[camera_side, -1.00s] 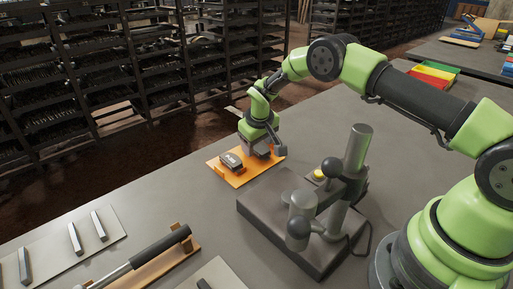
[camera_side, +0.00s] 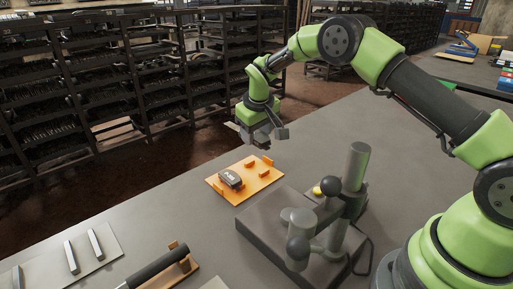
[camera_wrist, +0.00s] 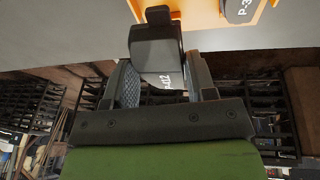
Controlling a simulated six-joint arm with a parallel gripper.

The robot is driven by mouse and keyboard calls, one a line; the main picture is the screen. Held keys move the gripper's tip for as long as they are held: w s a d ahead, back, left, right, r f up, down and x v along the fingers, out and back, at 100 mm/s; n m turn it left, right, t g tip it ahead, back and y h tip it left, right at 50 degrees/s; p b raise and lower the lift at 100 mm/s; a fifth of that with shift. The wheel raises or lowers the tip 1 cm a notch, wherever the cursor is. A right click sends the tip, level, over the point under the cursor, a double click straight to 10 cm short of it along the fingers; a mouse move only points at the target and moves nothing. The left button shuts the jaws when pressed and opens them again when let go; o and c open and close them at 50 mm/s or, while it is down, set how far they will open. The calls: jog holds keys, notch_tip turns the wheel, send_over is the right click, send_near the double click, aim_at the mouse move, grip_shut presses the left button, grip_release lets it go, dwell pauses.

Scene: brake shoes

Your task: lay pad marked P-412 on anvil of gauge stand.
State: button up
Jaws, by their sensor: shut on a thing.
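My gripper (camera_side: 262,138) is above and behind the orange tray (camera_side: 216,187). In the wrist view, my gripper (camera_wrist: 161,78) is shut on a dark pad (camera_wrist: 155,48) whose white marking shows only its end, "12". The rest of that marking is hidden or too steep to read. The gauge stand (camera_side: 262,228) stands on the bench in front of the tray, with a dark block base, an upright post (camera_side: 354,168) and round knobs. I cannot clearly tell its anvil from the other parts.
Another dark pad (camera_side: 231,178) lies in the tray; its marking begins "P-3" in the wrist view (camera_wrist: 240,10). A dark-handled tool (camera_side: 158,266) and grey bars (camera_side: 96,244) lie front left. Bench right of the tray is clear.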

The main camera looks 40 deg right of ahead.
jog(key=shift+s+a+r, duration=0.1)
jog(key=shift+a+r, duration=0.05)
jog(key=shift+r, duration=0.4)
jog(key=s+a+m+g+h, duration=0.2)
jog(key=s+a+m, duration=0.4)
jog(key=s+m, duration=0.2)
jog(key=r+m+g+y, duration=0.1)
jog(key=m+g, duration=0.1)
jog(key=m, duration=0.7)
send_over(287, 214)
jog(key=shift+w+d, duration=0.1)
jog(key=shift+w, duration=0.1)
jog(key=shift+s+m+g, duration=0.15)
jog(key=shift+m+g, duration=0.15)
jog(key=shift+f, duration=3.05)
jog(key=shift+f, duration=0.35)
jog(key=o, duration=1.2)
jog(key=shift+c, duration=0.2)
